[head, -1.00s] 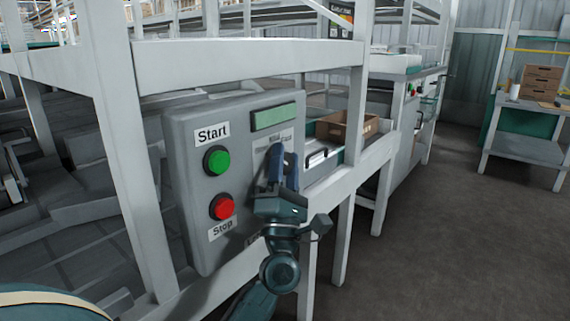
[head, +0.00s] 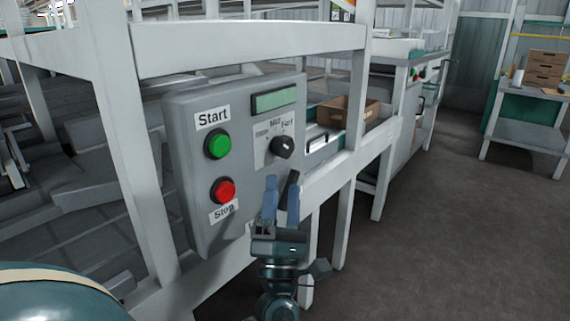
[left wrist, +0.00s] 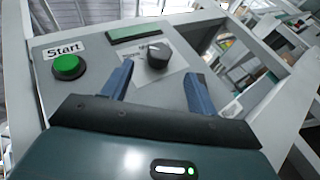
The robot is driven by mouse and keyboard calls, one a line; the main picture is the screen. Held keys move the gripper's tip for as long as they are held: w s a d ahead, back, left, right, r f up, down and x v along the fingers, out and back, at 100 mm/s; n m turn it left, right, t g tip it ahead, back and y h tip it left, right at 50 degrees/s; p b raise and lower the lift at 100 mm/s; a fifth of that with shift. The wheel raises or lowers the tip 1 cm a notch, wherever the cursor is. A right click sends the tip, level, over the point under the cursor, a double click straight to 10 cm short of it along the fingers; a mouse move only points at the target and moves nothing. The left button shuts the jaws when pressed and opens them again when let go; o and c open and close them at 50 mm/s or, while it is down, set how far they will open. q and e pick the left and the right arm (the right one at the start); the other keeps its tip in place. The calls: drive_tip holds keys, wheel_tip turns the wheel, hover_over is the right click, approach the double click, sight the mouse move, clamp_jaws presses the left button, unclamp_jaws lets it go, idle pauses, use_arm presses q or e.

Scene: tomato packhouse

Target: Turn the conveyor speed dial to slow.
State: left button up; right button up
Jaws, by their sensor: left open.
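The speed dial (head: 282,147) is a black knob on a pale label plate at the right of the grey control box (head: 187,160). The words "Mid" and "Fast" show above it; the label at its left is too small to read. In the left wrist view the dial (left wrist: 157,56) appears beyond and between the finger tips. My left gripper (head: 281,183) is open and empty, just below the dial in the head view and apart from it. Its two blue fingers point up toward the box. My right gripper is not in view.
On the same box are a green Start button (head: 217,144), a red Stop button (head: 223,190) and a greenish display (head: 274,100). White frame posts (head: 150,190) flank the box. A brown crate (head: 341,114) stands behind at right. The floor at right is clear.

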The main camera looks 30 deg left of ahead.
use_arm(q)
drive_tip(key=shift+v, duration=2.05)
